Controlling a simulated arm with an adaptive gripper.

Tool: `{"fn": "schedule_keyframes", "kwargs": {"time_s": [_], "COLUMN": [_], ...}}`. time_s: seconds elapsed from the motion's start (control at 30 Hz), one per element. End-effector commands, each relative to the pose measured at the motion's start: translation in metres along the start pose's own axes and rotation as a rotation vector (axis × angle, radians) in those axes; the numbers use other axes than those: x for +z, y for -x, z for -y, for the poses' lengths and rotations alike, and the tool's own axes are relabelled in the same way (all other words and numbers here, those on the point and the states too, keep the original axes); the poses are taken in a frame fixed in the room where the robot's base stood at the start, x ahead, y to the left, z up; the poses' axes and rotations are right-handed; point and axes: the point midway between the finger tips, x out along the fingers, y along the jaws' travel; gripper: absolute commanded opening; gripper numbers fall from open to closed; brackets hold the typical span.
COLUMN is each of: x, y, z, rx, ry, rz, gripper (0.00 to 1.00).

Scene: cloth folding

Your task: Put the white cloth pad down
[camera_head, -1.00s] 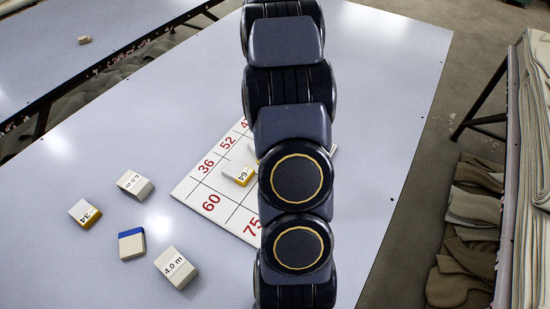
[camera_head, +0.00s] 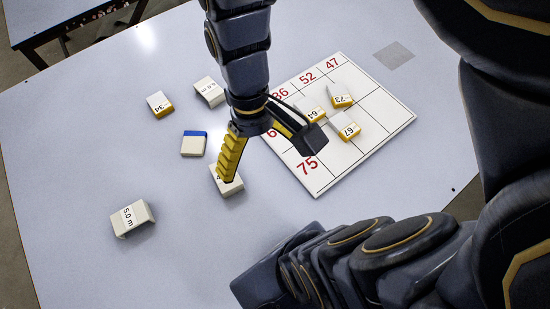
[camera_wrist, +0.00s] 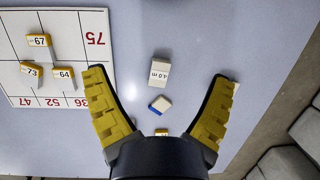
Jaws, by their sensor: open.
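Several white pads lie on the table; which one is the task's pad I cannot tell. The pad marked 4.0 m (camera_head: 231,187) is partly hidden behind a yellow finger in the head view. In the wrist view this pad (camera_wrist: 160,73) lies between my fingertips, with no contact visible. My gripper (camera_head: 266,167) is open and empty, seen also in the wrist view (camera_wrist: 162,78). A blue-edged pad (camera_head: 194,145) lies beside the 4.0 m pad, seen too in the wrist view (camera_wrist: 160,104).
A white numbered board (camera_head: 380,125) holds yellow-edged pads marked 73 (camera_head: 341,101), 64 and 67 (camera_head: 349,132). Pads marked 34 (camera_head: 160,104) and 5.0 m (camera_head: 131,219) lie left of it. A grey square (camera_head: 394,55) marks the table. The front-left table is clear.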

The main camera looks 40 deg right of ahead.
Motion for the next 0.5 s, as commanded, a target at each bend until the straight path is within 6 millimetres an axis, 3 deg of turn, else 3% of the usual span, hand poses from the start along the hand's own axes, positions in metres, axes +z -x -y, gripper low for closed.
{"fn": "schedule_keyframes", "kwargs": {"time_s": [0.03,0.2,0.5], "x": [0.013,0.044,0.049], "y": [0.020,0.017,0.017], "z": [0.006,0.019,0.021], "rx": [0.052,0.071,0.072], "ry": [0.003,-0.008,-0.015], "rz": [-0.105,-0.088,-0.087], "gripper": [0.85,0.85,0.85]}}
